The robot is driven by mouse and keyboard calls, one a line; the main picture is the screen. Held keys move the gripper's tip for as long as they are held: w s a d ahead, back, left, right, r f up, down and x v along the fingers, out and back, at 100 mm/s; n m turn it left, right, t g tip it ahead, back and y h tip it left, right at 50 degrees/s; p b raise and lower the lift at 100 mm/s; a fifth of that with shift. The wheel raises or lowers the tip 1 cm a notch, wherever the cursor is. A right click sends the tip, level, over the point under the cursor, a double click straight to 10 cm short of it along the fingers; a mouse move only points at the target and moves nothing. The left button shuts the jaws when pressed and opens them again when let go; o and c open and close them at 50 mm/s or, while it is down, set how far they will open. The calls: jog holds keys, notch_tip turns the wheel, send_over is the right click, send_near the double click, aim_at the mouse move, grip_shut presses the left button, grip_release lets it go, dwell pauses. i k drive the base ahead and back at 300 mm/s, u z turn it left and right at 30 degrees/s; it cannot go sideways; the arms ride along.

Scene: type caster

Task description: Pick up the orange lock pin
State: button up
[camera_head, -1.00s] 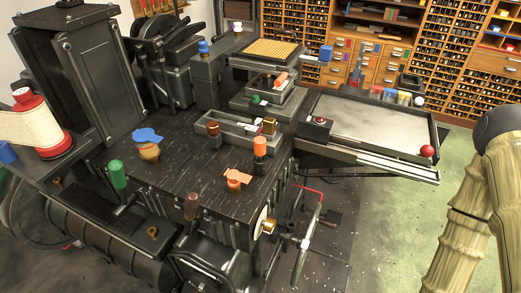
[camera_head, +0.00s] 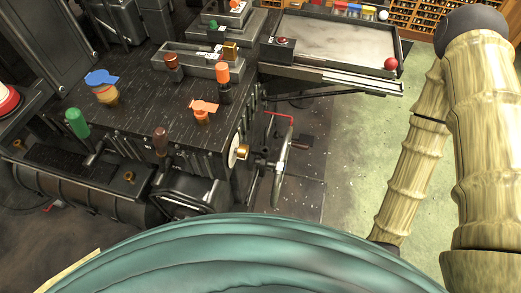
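Several orange parts are on the dark machine, and I cannot tell for sure which is the lock pin. An orange winged piece (camera_head: 203,107) sits low on the machine's black top near its front right edge. An upright orange cylinder (camera_head: 222,73) on a dark stem stands just behind it to the right. A smaller orange piece (camera_head: 237,6) is at the top edge of the view, farther back. My gripper is not in view; only pale jointed links, which look like my arm, show at the right, well apart from these parts.
A tray (camera_head: 330,45) with a red ball (camera_head: 390,63) extends right. A red-handled lever (camera_head: 280,115) protrudes. Green floor (camera_head: 360,150) is clear between machine and arm.

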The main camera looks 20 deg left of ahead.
aim_at(223, 74)
jog(key=z, duration=1.2)
jog(key=k, duration=1.1)
jog(key=u, duration=1.75)
